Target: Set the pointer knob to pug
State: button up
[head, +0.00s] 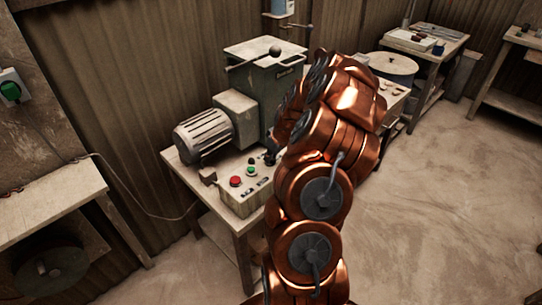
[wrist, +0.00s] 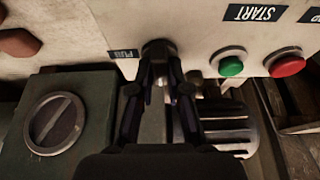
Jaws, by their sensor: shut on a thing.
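The pointer knob (wrist: 158,47) is small and black and sits on the pale panel at the top middle of the wrist view. My gripper (wrist: 159,64) is shut on it, with one dark finger on each side. The fingers hide much of the knob, and I cannot tell which way its pointer faces. A dark label (wrist: 123,54) reading PUG, upside down, lies just left of the knob.
A green button (wrist: 231,66) with a START label (wrist: 254,13) and a red button (wrist: 287,63) stand right of the knob. A slotted dial (wrist: 55,122) is at lower left. The motor (head: 203,134) and green press (head: 268,85) stand behind the box on the bench.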

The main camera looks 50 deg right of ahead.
jog(key=shift+f+m+b, duration=0.1)
jog(key=shift+m+b, duration=0.3)
jog(key=shift+b, duration=0.15)
grip_shut()
jog(key=shift+f+m+h+b, duration=0.2)
jog(key=shift+m+h+b, duration=0.4)
jog(key=shift+m+b, duration=0.5)
jog(key=m+h+b, duration=0.1)
jog(key=m+b, duration=0.1)
jog(key=m+g+h+b, duration=0.1)
jog(key=m+b, duration=0.2)
jog(key=shift+a, duration=0.1)
jog(key=m+b, duration=0.1)
jog(key=m, duration=0.1)
jog(key=m+g+h+b, duration=0.1)
jog(key=m+b, duration=0.1)
jog(key=shift+w+r+m+g, duration=0.15)
jog(key=shift+m+g, duration=0.15)
jog(key=shift+m, duration=0.1)
jog(key=m+g+b, duration=0.1)
jog(key=m, duration=0.1)
jog(key=m+b, duration=0.1)
jog(key=m, duration=0.2)
jog(key=shift+w+a+r+g+b, duration=0.1)
jog(key=shift+g+b, duration=0.25)
jog(key=shift+g, duration=0.05)
jog(key=shift+r, duration=0.1)
jog(key=o, duration=0.7)
grip_release()
jog(key=shift+o, duration=0.2)
